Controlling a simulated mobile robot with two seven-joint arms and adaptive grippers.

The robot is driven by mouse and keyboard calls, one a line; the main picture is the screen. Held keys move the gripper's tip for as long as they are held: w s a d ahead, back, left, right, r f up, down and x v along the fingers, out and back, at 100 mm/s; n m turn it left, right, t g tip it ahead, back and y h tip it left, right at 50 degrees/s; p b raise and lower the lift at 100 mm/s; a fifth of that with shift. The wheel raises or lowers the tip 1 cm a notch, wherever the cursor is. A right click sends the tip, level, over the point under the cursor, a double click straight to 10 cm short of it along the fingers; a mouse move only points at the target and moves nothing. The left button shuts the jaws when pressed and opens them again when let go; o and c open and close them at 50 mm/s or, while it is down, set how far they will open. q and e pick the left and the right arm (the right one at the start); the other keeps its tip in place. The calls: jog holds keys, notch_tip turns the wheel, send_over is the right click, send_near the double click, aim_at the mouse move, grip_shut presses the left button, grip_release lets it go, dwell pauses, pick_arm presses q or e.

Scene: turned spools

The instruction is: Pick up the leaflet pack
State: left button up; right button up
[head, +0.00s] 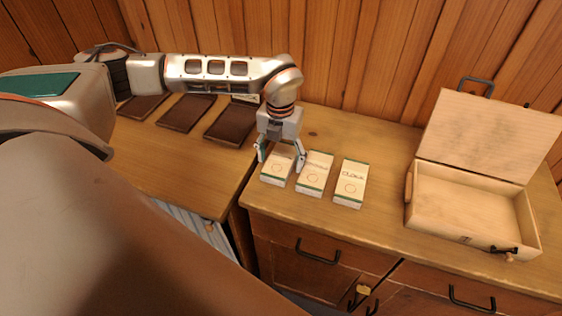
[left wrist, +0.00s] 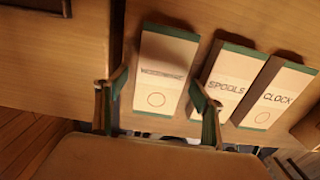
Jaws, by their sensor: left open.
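Three cream packs with green ends lie side by side on the wooden top: a left pack (head: 277,171), a middle pack (head: 314,175) and a right pack (head: 350,184). In the left wrist view the left pack (left wrist: 160,75) has small lettering I cannot read; the middle pack (left wrist: 226,82) reads SPOOLS and the right pack (left wrist: 274,95) reads CLOCK. My left gripper (head: 282,160) is open and empty, pointing down over the left pack. Its fingers (left wrist: 162,88) show on either side of that pack, not closed on it. My right gripper is not in view.
An open wooden case (head: 462,200) with its lid (head: 485,135) raised stands to the right. Dark brown flat pieces (head: 185,112) lie on the left counter under my arm. A plank wall (head: 340,50) rises behind. The top between packs and case is clear.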

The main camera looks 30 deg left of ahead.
aim_at(280, 160)
pick_arm(q)
jog(key=c, duration=1.3)
jog(key=shift+r, duration=0.15)
notch_tip(280, 160, up, 20)
